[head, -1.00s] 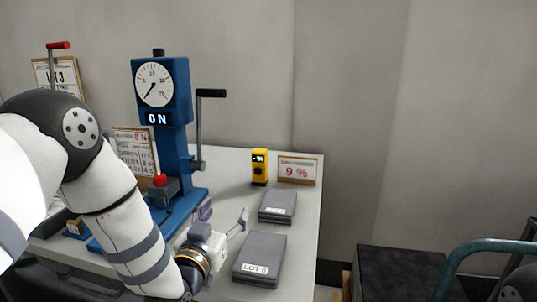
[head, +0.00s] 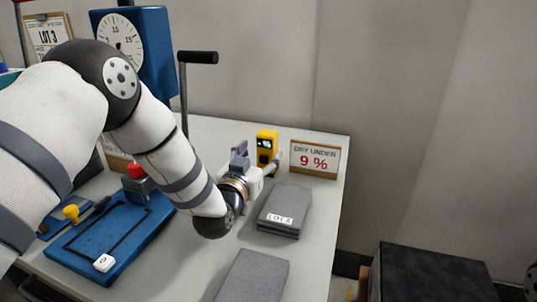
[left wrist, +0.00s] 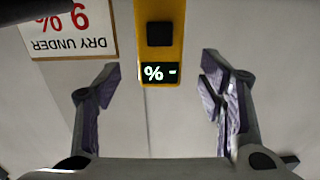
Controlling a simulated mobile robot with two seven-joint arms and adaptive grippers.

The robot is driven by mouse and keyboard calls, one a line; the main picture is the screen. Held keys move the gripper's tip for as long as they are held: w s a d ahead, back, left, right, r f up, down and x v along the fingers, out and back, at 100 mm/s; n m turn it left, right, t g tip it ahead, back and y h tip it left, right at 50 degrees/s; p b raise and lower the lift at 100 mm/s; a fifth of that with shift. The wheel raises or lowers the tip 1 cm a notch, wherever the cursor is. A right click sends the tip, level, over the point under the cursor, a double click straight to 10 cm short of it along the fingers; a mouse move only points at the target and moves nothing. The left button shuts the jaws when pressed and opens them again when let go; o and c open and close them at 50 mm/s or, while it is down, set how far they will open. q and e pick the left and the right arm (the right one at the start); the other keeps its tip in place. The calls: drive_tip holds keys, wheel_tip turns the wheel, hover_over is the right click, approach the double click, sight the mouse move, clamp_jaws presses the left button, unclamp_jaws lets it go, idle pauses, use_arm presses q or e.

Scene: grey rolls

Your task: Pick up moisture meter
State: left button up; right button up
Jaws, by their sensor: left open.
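The moisture meter (head: 266,146) is a yellow upright device with a dark screen, standing near the back of the table. In the left wrist view the meter (left wrist: 160,40) shows "% -" on its screen and a black button, seen upside down. My left gripper (head: 262,168) is open right in front of the meter. In the left wrist view its two fingers (left wrist: 160,85) are spread, with the meter's screen end centred in the gap and clear space on both sides. The meter's lower part is partly hidden by the gripper in the head view. My right gripper is not in view.
A "DRY UNDER 9 %" sign (head: 315,158) stands just right of the meter. A grey block labelled LOT (head: 284,211) and another grey block (head: 252,278) lie nearer. A dark box (head: 430,275) is right of the table.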

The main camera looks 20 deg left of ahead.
sight(265, 146)
use_arm(q)
drive_tip(key=w+b, duration=0.1)
drive_tip(key=w, duration=0.5)
drive_tip(key=shift+d, duration=0.1)
drive_tip(key=shift+r, duration=0.15)
drive_tip(key=c, duration=1.4)
